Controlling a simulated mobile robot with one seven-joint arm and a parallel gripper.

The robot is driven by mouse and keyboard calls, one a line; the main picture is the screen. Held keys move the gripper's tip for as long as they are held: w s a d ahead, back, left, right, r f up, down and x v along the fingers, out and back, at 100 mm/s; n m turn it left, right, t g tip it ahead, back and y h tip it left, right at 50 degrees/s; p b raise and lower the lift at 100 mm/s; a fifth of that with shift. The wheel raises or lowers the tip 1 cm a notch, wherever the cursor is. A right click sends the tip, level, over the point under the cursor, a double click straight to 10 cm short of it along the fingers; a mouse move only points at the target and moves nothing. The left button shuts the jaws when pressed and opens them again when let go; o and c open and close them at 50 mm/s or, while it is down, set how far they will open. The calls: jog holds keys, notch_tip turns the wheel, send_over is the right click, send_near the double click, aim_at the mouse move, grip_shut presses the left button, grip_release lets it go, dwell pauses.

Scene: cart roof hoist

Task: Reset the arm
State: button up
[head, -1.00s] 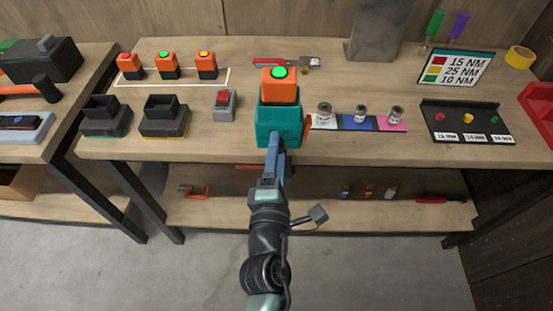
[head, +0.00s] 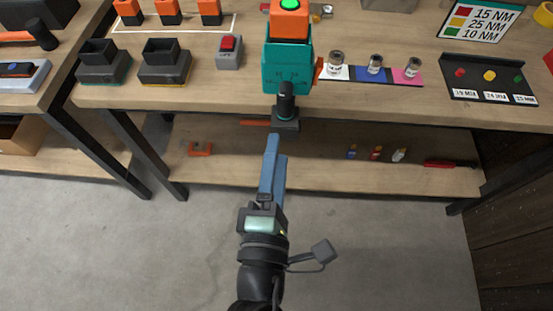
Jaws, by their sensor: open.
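My gripper (head: 272,158) shows in the head view below and in front of the bench's front edge. Its two blue fingers point up toward the bench, with nothing seen between them. My arm runs down to the bottom of the picture. Just beyond the fingertips, a dark upright handle on a flat base (head: 286,107) stands at the front of a teal device (head: 287,66). An orange block with a green top (head: 289,16) sits in the teal device. The fingers look apart from the handle.
The bench (head: 195,94) holds two dark empty sockets (head: 165,66), a grey box with a red switch (head: 229,51), several small jars on coloured pads (head: 375,70) and a dark sorting tray (head: 490,80). A lower shelf (head: 330,168) holds small bottles. The floor in front is clear.

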dwell(0.6)
jog(key=w+d+r+m+t+h+p, duration=0.1)
jog(key=w+r+m+t, duration=0.2)
jog(key=r, duration=0.6)
jog(key=w+d+r+m+p, duration=0.1)
jog(key=w+r+m, duration=0.1)
jog(key=r+m, duration=0.55)
jog(key=w+d+r+m+t+h, duration=0.1)
jog(key=w+r+m+t, duration=0.15)
jog(key=r, duration=0.85)
jog(key=s+r+m+t+y+p, duration=0.1)
jog(key=s+r+m+t, duration=0.1)
jog(key=r, duration=0.9)
jog(key=s+a+r+m+t+y+p, duration=0.1)
jog(key=s+r+m, duration=0.3)
jog(key=r, duration=0.8)
jog(key=shift+a+m+t+y, duration=0.2)
jog(key=shift+m+t+y, duration=0.3)
jog(key=shift+t, duration=0.15)
jog(key=shift+s, duration=0.1)
